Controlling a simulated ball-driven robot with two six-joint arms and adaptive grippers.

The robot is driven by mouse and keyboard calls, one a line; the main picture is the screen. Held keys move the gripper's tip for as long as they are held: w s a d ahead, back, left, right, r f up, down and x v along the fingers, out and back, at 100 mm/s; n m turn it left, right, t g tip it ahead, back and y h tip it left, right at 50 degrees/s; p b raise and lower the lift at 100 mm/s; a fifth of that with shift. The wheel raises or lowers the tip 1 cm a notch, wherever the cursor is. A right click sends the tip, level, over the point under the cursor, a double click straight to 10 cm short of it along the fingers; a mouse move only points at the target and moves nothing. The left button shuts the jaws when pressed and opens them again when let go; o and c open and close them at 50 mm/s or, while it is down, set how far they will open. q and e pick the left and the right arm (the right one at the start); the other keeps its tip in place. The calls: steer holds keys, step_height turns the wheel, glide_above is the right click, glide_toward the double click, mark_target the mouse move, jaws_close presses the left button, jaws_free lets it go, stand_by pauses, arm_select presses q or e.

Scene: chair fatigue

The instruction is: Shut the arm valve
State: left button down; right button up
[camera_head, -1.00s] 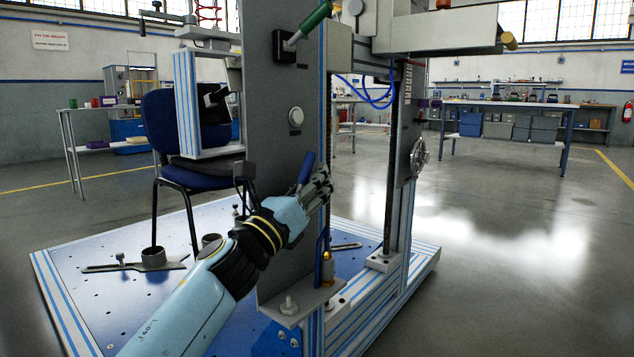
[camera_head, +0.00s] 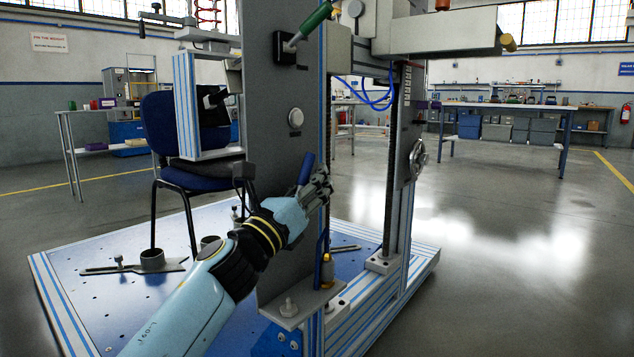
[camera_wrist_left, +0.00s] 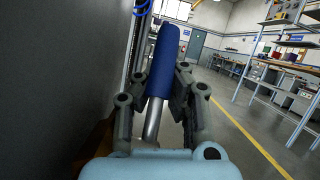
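A lever with a blue grip (camera_head: 306,168) sits low on the grey upright panel (camera_head: 280,200). In the left wrist view the blue grip (camera_wrist_left: 163,60) stands tilted between my fingers, with its metal stem (camera_wrist_left: 152,122) running down toward the palm. My left gripper (camera_head: 323,186) is at this lever. In the wrist view its fingers (camera_wrist_left: 160,88) lie close along both sides of the grip and appear closed on it. Whether both pads press on it is hard to see. A second lever, with a green grip (camera_head: 316,17), sits higher on the panel. My right gripper is not in view.
A blue chair (camera_head: 185,130) stands behind the panel on the test platform (camera_head: 100,290). A round handwheel (camera_head: 417,160) is on the right upright. A white button (camera_head: 295,119) is on the panel. Open floor (camera_head: 500,270) lies to the right.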

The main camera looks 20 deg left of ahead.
arm_select(q)
steer(key=shift+s, duration=0.1)
stand_by(0.6)
steer(key=v, duration=1.2)
steer(key=shift+f, duration=0.1)
